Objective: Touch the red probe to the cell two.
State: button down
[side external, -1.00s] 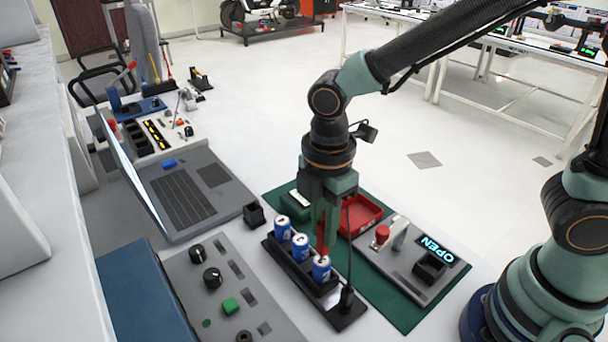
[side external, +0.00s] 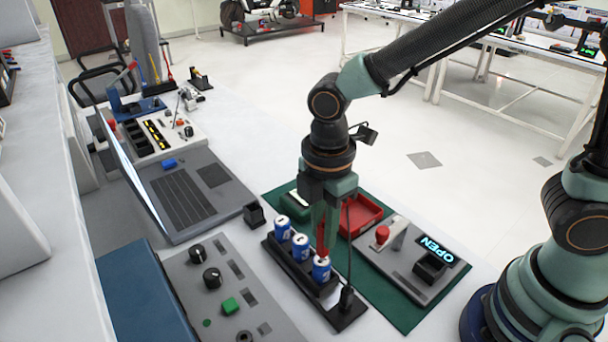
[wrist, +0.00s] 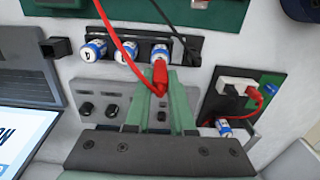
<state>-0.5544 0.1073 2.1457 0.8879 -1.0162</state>
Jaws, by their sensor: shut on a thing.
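My gripper (side external: 324,232) is shut on the red probe (wrist: 160,76), which points down between the green fingers; a red cable trails from it in the wrist view. Three blue-and-white cells stand in a row in a black holder (side external: 272,245): a far cell (side external: 282,227), a middle cell (side external: 300,247) and a near cell (side external: 321,267). The gripper and probe are over the near cell, which shows at the right end of the row in the wrist view (wrist: 160,52). I cannot tell whether the probe tip touches it. The cell numbers are too small to read surely.
A red tray (side external: 366,215) lies behind. A knob panel (side external: 235,300) and laptop (side external: 185,195) are left. Another cell (wrist: 223,127) lies near a black board (wrist: 262,95).

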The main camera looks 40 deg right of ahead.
jog(key=shift+r, duration=0.1)
jog(key=shift+r, duration=2.95)
